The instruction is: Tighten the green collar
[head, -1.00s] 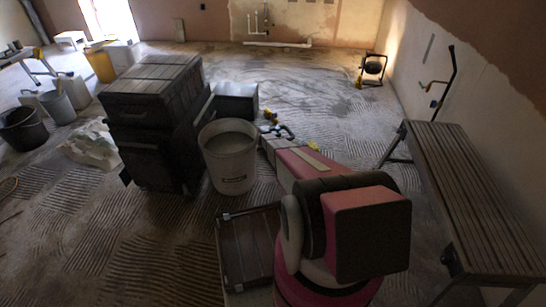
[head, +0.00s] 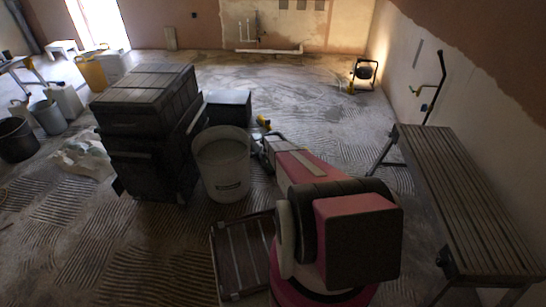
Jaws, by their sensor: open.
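A small green piece (head: 416,91), seemingly the collar, shows at the left end of a short branch on the dark pipe (head: 434,82) on the right wall. It is too small to tell how tight it sits. My gripper (head: 264,128) is at the far end of my pink and grey arm, low in the middle of the view, with a yellow part at its tip. It is open and well to the left of the pipe, apart from it. Its fingers are small, dark and partly hidden by the arm.
A slatted bench (head: 458,190) stands along the right wall below the pipe. A white bucket (head: 222,178) and stacked dark crates (head: 145,125) stand left of my arm. A work lamp (head: 364,72) stands near the back right corner. The floor between arm and bench is clear.

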